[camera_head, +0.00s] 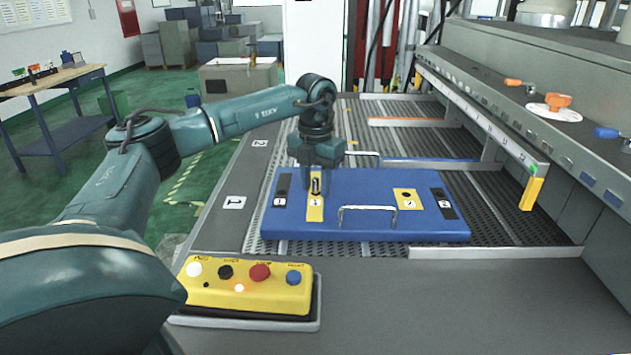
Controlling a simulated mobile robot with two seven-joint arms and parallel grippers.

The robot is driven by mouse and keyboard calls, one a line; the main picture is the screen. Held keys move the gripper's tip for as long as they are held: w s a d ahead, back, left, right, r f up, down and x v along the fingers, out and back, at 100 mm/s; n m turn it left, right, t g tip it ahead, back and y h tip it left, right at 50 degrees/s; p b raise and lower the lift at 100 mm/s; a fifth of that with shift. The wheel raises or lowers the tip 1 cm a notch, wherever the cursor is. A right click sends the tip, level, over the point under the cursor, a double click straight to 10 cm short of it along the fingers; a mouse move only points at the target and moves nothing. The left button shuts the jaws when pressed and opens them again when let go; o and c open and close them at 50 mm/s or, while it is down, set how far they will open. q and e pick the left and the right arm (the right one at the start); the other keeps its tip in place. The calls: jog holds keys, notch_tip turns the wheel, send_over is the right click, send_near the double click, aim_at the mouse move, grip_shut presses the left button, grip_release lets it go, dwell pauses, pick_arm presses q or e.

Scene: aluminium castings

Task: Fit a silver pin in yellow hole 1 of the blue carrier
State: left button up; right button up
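The blue carrier (370,222) lies flat on the slatted bed, with a silver wire handle (367,209) at its front edge. Yellow plate 1 (315,212) is on its left part, and yellow plate 2 (408,199) is further right. My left gripper (318,184) points down over yellow plate 1, its fingers apart on either side. A small upright silver and dark piece (316,184), which looks like a pin, stands between the fingers at the plate. Its lower end is too small to tell whether it sits in the hole. My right gripper is not in view.
Black plates flank the yellow ones, at left (282,188) and right (444,204). A yellow button box (250,287) stands in front of the carrier on the left. A grey machine with handles (558,102) borders the right. The grey front ledge (440,305) is clear.

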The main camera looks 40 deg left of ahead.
aim_at(316, 178)
pick_arm(q)
notch_tip(316, 178, up, 12)
jog(key=b, duration=0.1)
jog(key=shift+r+b, duration=0.15)
jog(key=shift+b, duration=0.15)
dwell(0.7)
